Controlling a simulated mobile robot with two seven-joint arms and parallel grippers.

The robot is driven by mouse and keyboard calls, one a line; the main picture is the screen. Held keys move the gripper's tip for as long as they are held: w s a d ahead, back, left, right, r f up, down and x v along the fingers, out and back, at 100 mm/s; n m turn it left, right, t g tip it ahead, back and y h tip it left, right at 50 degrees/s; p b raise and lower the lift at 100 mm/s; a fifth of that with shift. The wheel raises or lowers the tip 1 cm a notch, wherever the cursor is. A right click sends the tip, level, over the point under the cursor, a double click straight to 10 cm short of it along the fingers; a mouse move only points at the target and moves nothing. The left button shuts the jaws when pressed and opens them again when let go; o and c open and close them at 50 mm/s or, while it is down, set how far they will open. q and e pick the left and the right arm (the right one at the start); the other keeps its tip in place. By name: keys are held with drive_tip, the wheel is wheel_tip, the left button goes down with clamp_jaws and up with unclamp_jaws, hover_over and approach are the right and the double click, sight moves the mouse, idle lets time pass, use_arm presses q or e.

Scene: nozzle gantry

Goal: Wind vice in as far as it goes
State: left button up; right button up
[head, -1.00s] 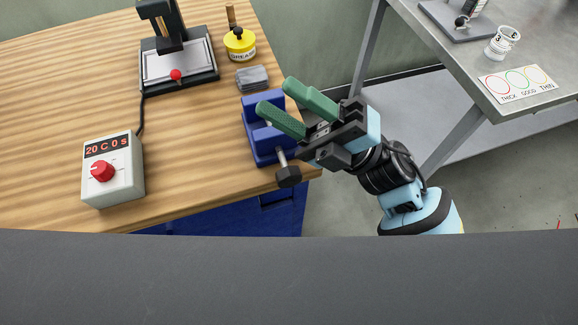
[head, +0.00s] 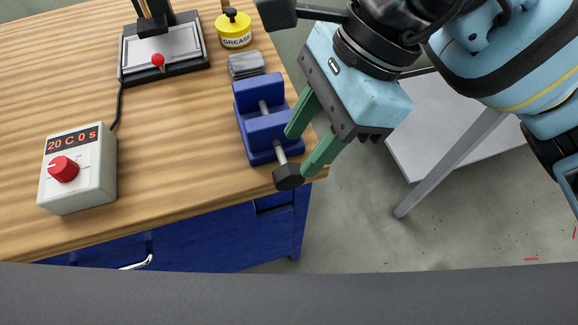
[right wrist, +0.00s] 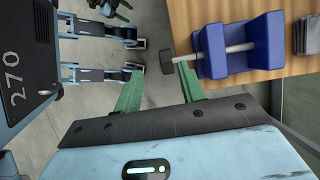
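The blue vice (head: 267,130) stands at the right edge of the wooden bench, its two jaws apart with the screw showing in the gap. Its black handle knob (head: 288,177) is at the near end of the screw. My right gripper (head: 297,150) is open and empty, its green fingers slanting toward the vice's near side, one tip by the near jaw and one by the knob. In the right wrist view, the knob (right wrist: 168,44) lies beyond the open fingertips (right wrist: 160,85), and the vice (right wrist: 240,45) is to the right.
On the bench are a grey control box (head: 82,170) with a red dial, a black-framed press (head: 165,55), a yellow grease tin (head: 234,30) and a grey block (head: 246,65) close behind the vice. A grey side table's leg (head: 450,165) stands to the right.

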sight(290, 170)
drive_tip(key=shift+w+d+t+h, duration=0.3)
drive_tip(key=shift+w+d, duration=0.05)
drive_tip(key=shift+w, duration=0.05)
drive_tip(key=shift+x, duration=3.85)
clamp_jaws()
drive_tip(key=shift+b, duration=0.35)
